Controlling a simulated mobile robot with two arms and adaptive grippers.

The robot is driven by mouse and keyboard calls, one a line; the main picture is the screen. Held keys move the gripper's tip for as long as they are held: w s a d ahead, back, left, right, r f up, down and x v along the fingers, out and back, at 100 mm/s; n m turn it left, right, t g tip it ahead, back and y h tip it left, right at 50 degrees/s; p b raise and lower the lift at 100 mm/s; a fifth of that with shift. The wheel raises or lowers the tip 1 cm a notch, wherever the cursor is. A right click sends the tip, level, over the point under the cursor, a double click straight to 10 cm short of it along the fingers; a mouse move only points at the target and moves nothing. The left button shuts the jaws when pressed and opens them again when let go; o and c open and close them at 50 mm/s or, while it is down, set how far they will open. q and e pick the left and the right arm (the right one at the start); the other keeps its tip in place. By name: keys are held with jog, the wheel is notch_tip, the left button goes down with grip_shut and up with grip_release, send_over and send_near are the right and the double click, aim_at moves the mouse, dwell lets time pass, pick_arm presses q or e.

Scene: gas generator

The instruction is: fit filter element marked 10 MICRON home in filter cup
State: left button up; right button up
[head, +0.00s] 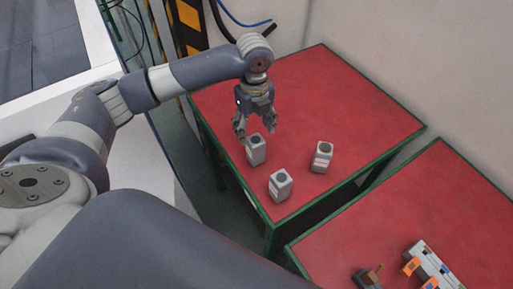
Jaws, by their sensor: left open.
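One (257,152) is at the left, one (281,186) is nearest the front edge, and one (322,158) is at the right. The front and right ones show pale bands on their sides. No 10 MICRON marking can be read at this size, and I cannot tell which part is the filter element. My left gripper (257,128) points down, open, just over the left block; I cannot tell whether it touches it. I cannot make out the filter cup. My right gripper is out of view.
The red table (355,100) has a green edge and is clear behind the blocks. A second red table (390,215) at the lower right holds a grey fixture with orange parts (432,262) and a brown piece (371,275). Walls stand behind both tables.

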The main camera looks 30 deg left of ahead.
aim_at(256, 140)
pick_arm(q)
jog(key=shift+d+f, duration=0.15)
jog(key=shift+f, duration=0.25)
jog(key=f, duration=0.1)
jog(key=f+p, duration=0.1)
jog(key=f, duration=0.1)
jog(key=shift+s+d+f, duration=0.1)
jog(key=shift+s+f, duration=0.15)
jog(key=shift+s, duration=0.15)
jog(key=shift+w+f, duration=0.1)
jog(key=shift+f, duration=0.45)
jog(key=shift+r, duration=0.1)
jog(key=c, duration=1.2)
